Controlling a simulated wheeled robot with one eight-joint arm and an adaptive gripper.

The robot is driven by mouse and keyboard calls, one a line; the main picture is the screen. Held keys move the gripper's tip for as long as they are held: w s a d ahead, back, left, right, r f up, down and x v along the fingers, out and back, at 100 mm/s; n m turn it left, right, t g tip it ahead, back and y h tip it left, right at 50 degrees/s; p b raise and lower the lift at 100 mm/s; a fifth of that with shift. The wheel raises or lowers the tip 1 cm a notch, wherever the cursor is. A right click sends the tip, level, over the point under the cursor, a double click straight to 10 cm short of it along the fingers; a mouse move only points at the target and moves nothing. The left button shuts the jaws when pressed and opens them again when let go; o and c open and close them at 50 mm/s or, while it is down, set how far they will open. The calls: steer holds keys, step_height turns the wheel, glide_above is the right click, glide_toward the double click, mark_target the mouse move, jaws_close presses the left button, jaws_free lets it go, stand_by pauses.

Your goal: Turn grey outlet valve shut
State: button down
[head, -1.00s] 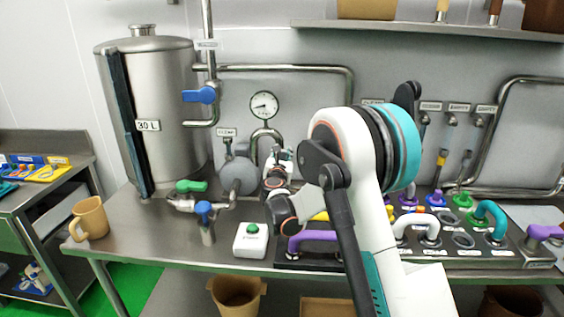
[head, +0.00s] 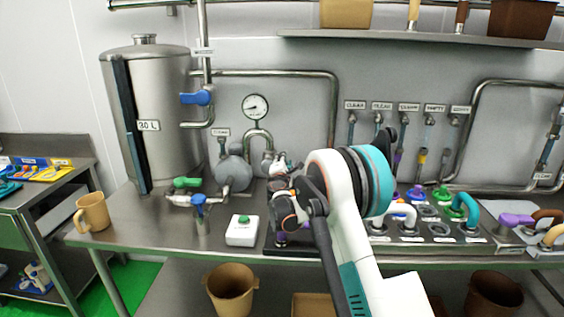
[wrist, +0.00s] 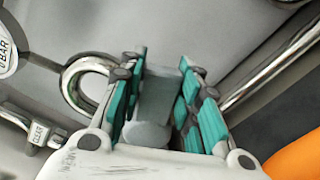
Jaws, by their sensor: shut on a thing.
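In the wrist view, the grey outlet valve (wrist: 158,92) shows as a flat grey handle with a rounded grey part below it, between the teal-padded fingers of my gripper (wrist: 165,90). The fingers are shut on this handle from both sides. In the head view, my gripper (head: 278,162) is at the pipework right of the round grey pump body (head: 233,173), just below the curved steel pipe (head: 258,136). The valve is mostly hidden there by my gripper and wrist, so its exact angle cannot be told.
A pressure gauge (head: 255,106) is above the pipework. A steel tank (head: 165,105), green-handled valve (head: 187,182), blue-handled valve (head: 199,199) and tan mug (head: 92,212) stand left. A white button box (head: 242,231) is in front. Coloured handles crowd the bench right of my arm.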

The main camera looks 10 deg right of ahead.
steer(key=shift+s+d+f+m, duration=0.15)
steer(key=shift+f+m, duration=0.35)
steer(key=shift+m, duration=0.4)
steer(key=shift+w+d+f+m, duration=0.15)
steer(key=shift+f+m, duration=0.35)
steer(key=shift+m, duration=0.4)
steer(key=shift+s, duration=0.1)
steer(key=c, duration=1.2)
jaws_free()
steer(key=shift+o, duration=0.2)
steer(key=shift+s, duration=0.1)
steer(key=v, duration=1.1)
steer(key=shift+s, duration=0.35)
steer(key=shift+a+r, duration=0.1)
steer(key=shift+a, duration=0.05)
